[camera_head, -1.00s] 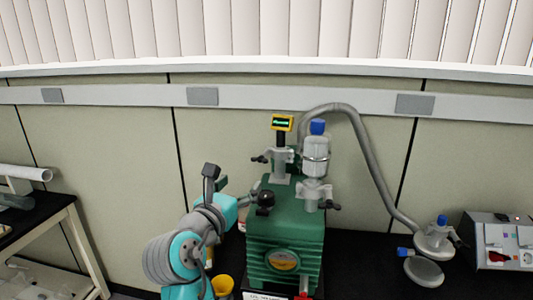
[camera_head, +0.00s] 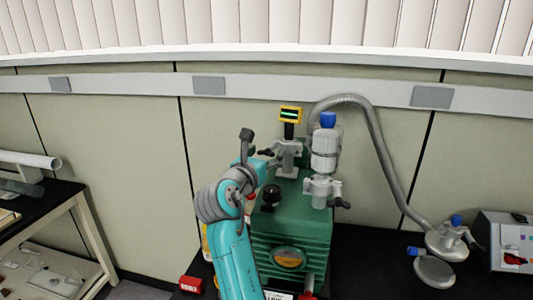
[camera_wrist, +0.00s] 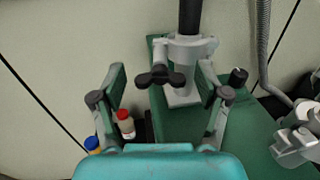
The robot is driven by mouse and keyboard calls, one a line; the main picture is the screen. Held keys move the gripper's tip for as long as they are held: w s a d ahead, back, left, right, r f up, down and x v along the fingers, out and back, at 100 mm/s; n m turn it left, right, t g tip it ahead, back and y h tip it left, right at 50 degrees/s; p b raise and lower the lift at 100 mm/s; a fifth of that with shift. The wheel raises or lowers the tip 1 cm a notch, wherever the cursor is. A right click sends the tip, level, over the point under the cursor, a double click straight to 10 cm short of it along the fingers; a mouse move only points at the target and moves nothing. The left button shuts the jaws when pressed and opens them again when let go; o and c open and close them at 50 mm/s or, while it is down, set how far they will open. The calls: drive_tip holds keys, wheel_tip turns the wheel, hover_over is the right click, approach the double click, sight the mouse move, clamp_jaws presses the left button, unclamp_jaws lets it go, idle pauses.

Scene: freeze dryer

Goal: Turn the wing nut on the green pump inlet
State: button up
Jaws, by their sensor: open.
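The green pump (camera_head: 291,232) stands on the black bench, with a grey clamped inlet fitting (camera_head: 289,158) on its top. The black wing nut (camera_wrist: 160,77) is on the left side of that clamp; in the wrist view it sits between and a little beyond my open fingers. My gripper (camera_wrist: 160,92) is open and empty, its two fingers apart on either side of the nut and not seen touching it. In the head view the gripper is beside the pump's upper left, mostly hidden behind my wrist.
A yellow gauge (camera_head: 291,114) rises above the inlet. Red-capped (camera_wrist: 124,123) and blue-capped (camera_wrist: 92,146) bottles are left of the pump. A red object (camera_head: 191,284) lies at the bench's front.

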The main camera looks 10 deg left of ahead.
drive_tip(key=shift+w+d, duration=0.1)
drive_tip(key=shift+w, duration=0.3)
drive_tip(key=shift+c, duration=0.2)
drive_tip(key=c, duration=1.1)
drive_tip(key=shift+c, duration=0.2)
